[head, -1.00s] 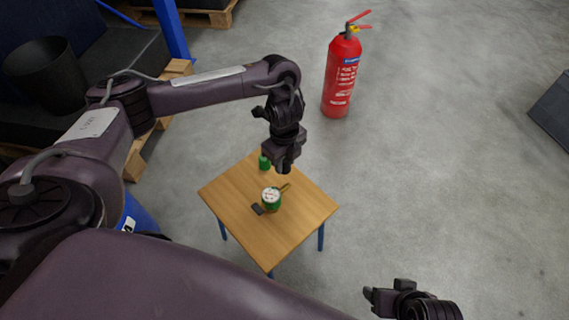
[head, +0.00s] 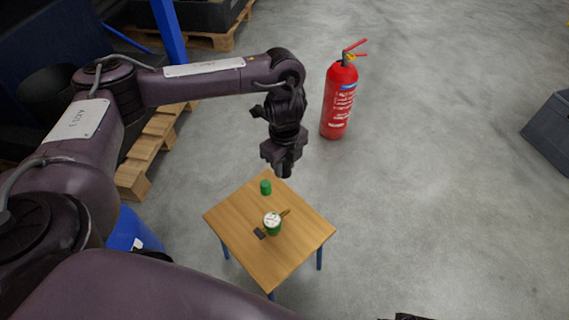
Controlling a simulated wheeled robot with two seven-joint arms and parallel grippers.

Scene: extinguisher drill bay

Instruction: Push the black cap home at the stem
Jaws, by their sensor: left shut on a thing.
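My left gripper (head: 284,173) hangs in the air, fingers down, beyond the far corner of the small wooden table (head: 297,247) in the picture. It is shut on a small dark piece, apparently the black cap, which blends with the dark fingers. On the table stands a green item with a round white top (head: 272,221); a tan piece (head: 285,213) lies or sticks out beside it. I cannot make out a stem there. A green cylinder (head: 265,187) stands near the far corner. My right gripper (head: 412,317) barely shows at the bottom edge.
A flat dark object (head: 259,233) lies on the table. A red fire extinguisher (head: 339,101) stands on the floor behind. Wooden pallets (head: 148,150) and a blue drum (head: 128,232) are at left, a grey box (head: 551,130) at right. The floor between is clear.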

